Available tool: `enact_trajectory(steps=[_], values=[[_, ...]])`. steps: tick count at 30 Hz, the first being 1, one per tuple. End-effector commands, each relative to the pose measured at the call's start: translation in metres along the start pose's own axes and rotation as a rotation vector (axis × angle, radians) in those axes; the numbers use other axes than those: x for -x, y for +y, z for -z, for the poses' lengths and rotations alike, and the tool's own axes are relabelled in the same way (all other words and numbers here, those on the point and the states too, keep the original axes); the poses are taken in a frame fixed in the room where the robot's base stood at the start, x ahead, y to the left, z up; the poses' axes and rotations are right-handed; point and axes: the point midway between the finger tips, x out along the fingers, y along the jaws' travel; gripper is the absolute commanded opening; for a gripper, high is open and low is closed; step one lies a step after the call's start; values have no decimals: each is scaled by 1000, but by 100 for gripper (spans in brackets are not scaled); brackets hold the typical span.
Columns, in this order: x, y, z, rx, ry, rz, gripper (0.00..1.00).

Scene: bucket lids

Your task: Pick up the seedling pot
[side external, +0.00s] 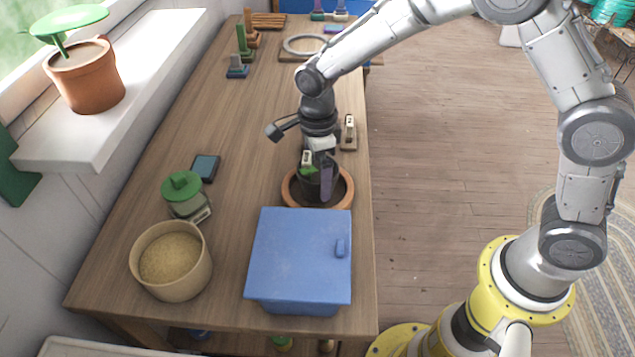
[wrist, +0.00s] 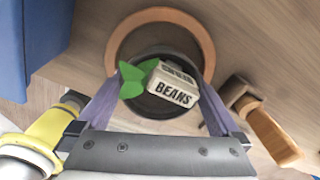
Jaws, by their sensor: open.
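The seedling pot (wrist: 150,106) is a dark round pot with green leaves (wrist: 132,80) and a white label reading BEANS (wrist: 172,84). It stands inside a terracotta-coloured saucer or ring (side external: 345,190) on the bench, behind the blue box. My gripper (wrist: 157,100) points down over the pot, with its purple fingers apart, one on each side of it in the wrist view. In the side view, my gripper (side external: 318,175) is low at the pot and partly hides it. Whether the fingers touch the pot's wall I cannot tell.
A blue lidded box (side external: 300,255) stands close in front of the saucer. A tan bucket of grain (side external: 172,260) and a green-lidded jar (side external: 184,193) stand to the left. A small wooden-based item (side external: 348,135) is just behind, near the bench's right edge.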

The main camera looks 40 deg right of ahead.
Motion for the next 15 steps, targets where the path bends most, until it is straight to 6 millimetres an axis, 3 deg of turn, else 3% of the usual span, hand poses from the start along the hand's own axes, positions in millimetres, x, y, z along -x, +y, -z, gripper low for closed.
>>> enact_trajectory(steps=[6,15], values=[[-1,0,0,0,-1,1,100],[0,0,0,0,-1,1,48]])
